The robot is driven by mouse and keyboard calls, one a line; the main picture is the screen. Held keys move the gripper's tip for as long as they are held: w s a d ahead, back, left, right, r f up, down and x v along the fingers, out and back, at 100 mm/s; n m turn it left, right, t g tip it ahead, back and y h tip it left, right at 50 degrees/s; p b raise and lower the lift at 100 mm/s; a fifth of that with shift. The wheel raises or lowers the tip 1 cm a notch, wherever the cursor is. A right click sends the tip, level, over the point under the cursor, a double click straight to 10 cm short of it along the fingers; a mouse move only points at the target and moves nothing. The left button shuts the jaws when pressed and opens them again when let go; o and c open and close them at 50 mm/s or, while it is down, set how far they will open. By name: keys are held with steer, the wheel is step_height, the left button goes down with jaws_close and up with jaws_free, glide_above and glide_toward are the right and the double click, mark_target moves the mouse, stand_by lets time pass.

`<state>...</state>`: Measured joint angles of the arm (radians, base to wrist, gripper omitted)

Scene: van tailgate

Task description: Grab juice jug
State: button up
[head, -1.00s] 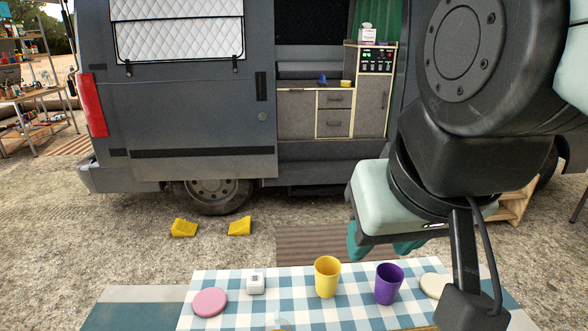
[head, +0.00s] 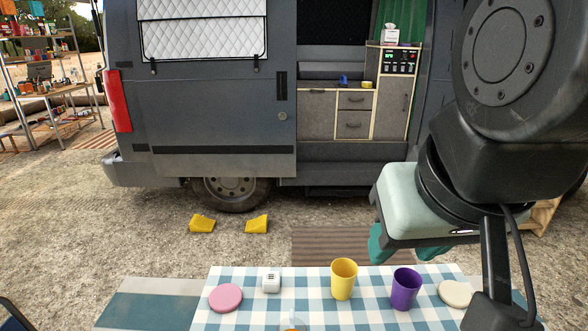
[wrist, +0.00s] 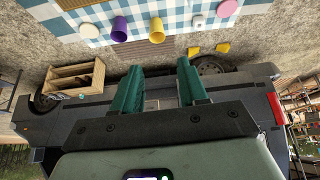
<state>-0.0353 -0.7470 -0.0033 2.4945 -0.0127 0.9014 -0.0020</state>
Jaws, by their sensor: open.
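No whole juice jug shows in either view. A small clear and yellow-orange piece (head: 292,324) is cut off by the bottom edge of the head view; I cannot tell if it is the jug. My gripper (head: 404,250) has teal fingers and hangs above the area beyond the table's far edge, empty. In the wrist view my gripper (wrist: 160,75) has its fingers spread apart with nothing between them.
A table with a blue checked cloth (head: 318,290) holds a yellow cup (head: 344,279), a purple cup (head: 405,289), a pink disc (head: 225,298), a cream disc (head: 454,294) and a white cube (head: 271,282). Yellow wedges (head: 202,223) lie near the grey van (head: 210,110).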

steer(key=shift+c, duration=0.4)
steer(key=c, duration=0.3)
steer(key=w+a+f+m+g+y, duration=0.3)
steer(key=w+f+m+g+y, duration=0.5)
steer(key=w+f, duration=0.7)
step_height(320, 180, down, 12)
steer(key=w+d+m+y, duration=0.1)
steer(key=w+m+y, duration=0.1)
steer(key=m+y, duration=0.2)
steer(key=m+t+y, duration=0.6)
steer(key=m, duration=0.3)
glide_toward(292, 317)
steer(key=w+f, duration=0.3)
steer(key=f, duration=0.1)
steer(key=shift+d+f, duration=0.1)
steer(key=shift+d, duration=0.3)
steer(key=shift+a+f, duration=0.1)
steer(key=shift+a, duration=0.05)
steer(key=a, duration=0.3)
steer(key=w+a, duration=0.1)
steer(key=a, duration=0.3)
steer(key=w+a, duration=0.1)
steer(key=a, duration=0.2)
steer(key=shift+w+a, duration=0.1)
steer(key=shift+a, duration=0.05)
steer(key=shift+c, duration=0.3)
